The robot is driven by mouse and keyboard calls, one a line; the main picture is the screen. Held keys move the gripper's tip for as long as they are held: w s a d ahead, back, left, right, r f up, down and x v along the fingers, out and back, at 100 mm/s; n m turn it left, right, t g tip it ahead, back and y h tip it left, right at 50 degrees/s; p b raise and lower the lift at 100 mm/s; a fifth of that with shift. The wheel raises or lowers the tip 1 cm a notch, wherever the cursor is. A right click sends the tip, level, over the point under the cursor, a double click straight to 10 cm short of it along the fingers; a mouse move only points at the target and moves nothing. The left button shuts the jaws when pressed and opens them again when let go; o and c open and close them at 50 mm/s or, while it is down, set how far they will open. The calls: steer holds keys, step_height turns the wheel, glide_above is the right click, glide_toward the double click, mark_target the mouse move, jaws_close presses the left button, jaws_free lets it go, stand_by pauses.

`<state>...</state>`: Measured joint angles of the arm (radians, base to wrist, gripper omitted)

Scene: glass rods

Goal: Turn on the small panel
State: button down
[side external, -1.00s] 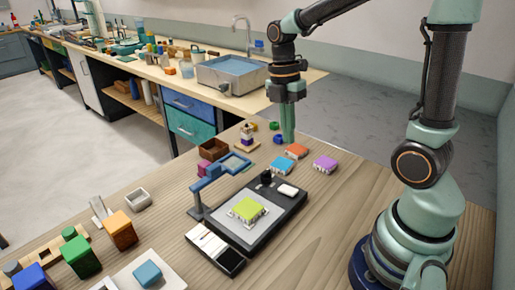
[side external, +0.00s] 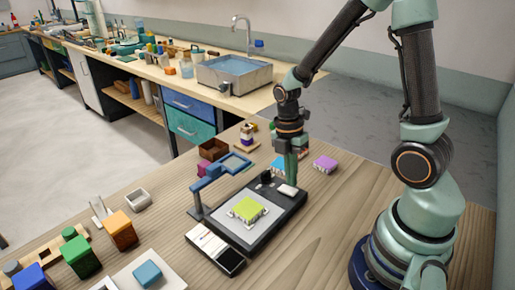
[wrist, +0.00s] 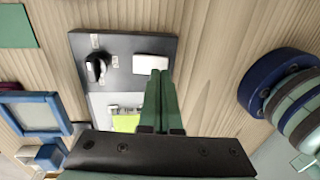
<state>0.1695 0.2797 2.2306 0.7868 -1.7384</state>
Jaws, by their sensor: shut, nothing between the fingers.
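A dark flat panel (side external: 262,233) lies on the wooden table with a black knob (side external: 266,177) and a white switch block (side external: 287,190) at its far end. A yellow-green chip-like block (side external: 248,209) sits on its pale plate. My gripper (side external: 291,180) is shut and empty, pointing down at the white switch block. In the wrist view the shut fingertips (wrist: 160,73) are at the lower right of the white switch block (wrist: 150,63), with the black knob (wrist: 96,67) to the left. I cannot tell whether the fingertips touch the switch block.
A blue-framed magnifier (side external: 234,162) on an arm stands at the panel's left. A white and black case (side external: 215,249) lies beside the panel's front left. A purple block (side external: 325,164) lies to the right. The table to the panel's right is clear.

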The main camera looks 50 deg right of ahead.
steer(key=shift+s+f, duration=0.1)
steer(key=shift+f, duration=0.8)
steer(key=shift+s+f, duration=0.2)
steer(key=shift+f, duration=0.05)
steer(key=shift+w, duration=0.1)
steer(key=shift+w+r, duration=0.15)
steer(key=shift+w, duration=0.7)
steer(key=shift+r, duration=0.15)
